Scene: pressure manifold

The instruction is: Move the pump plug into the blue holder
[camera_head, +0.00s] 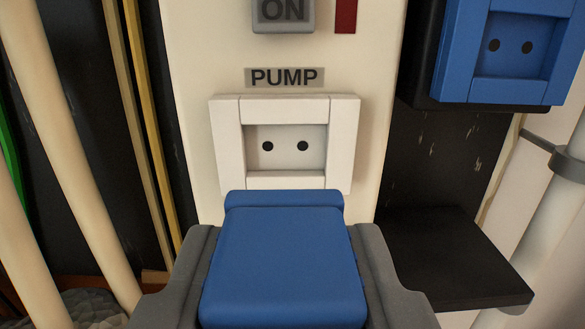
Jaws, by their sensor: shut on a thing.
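My gripper (281,262) is at the bottom middle, its two grey fingers shut on the sides of a blue plug (283,258). The plug is in front of and below the white pump socket (230,146), under the "PUMP" label (284,77). The socket's two dark holes show, so the plug is out of them. The plug's front end overlaps the socket's lower edge in the picture; whether they touch I cannot tell. The plug's prongs are hidden. The blue holder (455,55), a frame with two holes, is at the upper right, empty.
A grey "ON" switch (283,14) and a red strip (346,15) are above the label. A black shelf (455,265) juts out below the blue holder. Pale pipes (75,150) stand at the left, and a clamped pipe (545,220) at the right.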

